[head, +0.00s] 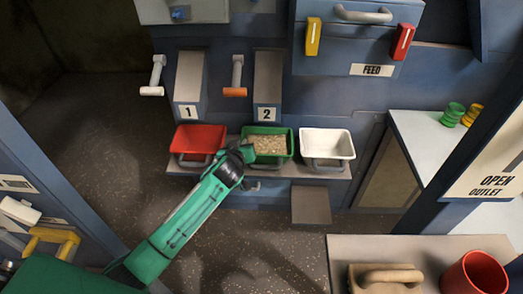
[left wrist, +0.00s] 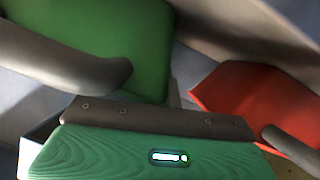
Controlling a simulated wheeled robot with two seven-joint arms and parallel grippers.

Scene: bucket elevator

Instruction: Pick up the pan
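Three pans stand in a row on a shelf in the head view. The green pan (head: 285,133) is in the middle and holds a tan grainy material. The red pan (head: 200,137) is empty on its left, and the white pan (head: 327,142) is empty on its right. Each has a grey handle in front. My left gripper (head: 245,152) is at the front left corner of the green pan and hides part of it. The left wrist view shows the green pan (left wrist: 135,35) with its handle, and the red pan (left wrist: 255,95). The finger opening is hidden. My right gripper is not in view.
Chutes marked 1 (head: 188,85) and 2 (head: 267,80) stand behind the pans. A front-right table (head: 345,250) carries a red cup (head: 474,273) and a beige handled tool (head: 385,278). Dark floor lies open before the shelf.

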